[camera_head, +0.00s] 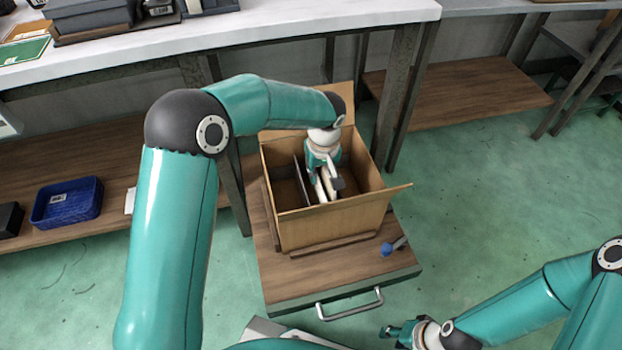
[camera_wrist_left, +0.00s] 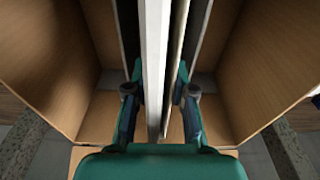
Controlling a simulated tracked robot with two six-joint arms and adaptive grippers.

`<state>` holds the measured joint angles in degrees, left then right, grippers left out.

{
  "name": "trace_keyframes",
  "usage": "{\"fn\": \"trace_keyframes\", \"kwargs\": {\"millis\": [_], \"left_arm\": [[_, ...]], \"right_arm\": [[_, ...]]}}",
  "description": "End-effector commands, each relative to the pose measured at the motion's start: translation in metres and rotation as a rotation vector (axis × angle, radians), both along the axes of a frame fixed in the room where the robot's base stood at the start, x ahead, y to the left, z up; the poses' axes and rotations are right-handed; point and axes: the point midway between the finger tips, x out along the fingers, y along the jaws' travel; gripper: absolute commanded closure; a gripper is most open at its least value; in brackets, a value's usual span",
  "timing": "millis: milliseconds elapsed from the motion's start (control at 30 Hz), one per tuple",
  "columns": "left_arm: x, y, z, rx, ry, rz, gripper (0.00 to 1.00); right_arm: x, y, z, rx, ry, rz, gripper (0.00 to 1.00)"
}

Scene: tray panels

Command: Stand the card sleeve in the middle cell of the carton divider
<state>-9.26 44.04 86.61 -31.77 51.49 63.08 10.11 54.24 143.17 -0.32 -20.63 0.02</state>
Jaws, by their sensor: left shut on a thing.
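The open carton (camera_head: 335,222) stands on a small wooden-topped cart. A thin upright divider panel (camera_head: 301,180) shows inside it, left of my left gripper. My left gripper (camera_head: 325,185) points down into the carton, shut on the pale card sleeve (camera_head: 320,190). In the left wrist view the sleeve (camera_wrist_left: 153,60) stands on edge between the fingers of my left gripper (camera_wrist_left: 157,95), with a thinner cream edge beside it. Dark panels show on both sides. The sleeve's bottom is hidden, so I cannot tell whether it touches the floor. My right gripper (camera_head: 400,332) is low at the front, its fingers unclear.
The carton flaps stand open, one sticking out to the right. A blue-topped knob (camera_head: 387,249) is on the cart (camera_head: 330,284) by the carton's front right. A white bench (camera_head: 240,30) is behind. A blue bin (camera_head: 67,202) sits on the lower shelf at left.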

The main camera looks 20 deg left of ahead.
Motion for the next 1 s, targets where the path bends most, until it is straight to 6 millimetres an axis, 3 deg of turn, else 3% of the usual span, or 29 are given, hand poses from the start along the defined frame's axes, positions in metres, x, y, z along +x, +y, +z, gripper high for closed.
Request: {"fn": "trace_keyframes", "kwargs": {"millis": [700, 1000], "left_arm": [[0.001, -0.003, -0.037, -0.001, 0.001, -0.006, 1.0], [0.001, -0.003, -0.043, -0.002, 0.001, -0.006, 1.0]], "right_arm": [[0.0, 0.0, -0.028, 0.0, 0.0, 0.0, 0.61], [0.0, 0.0, -0.032, 0.0, 0.0, 0.0, 0.61]]}}
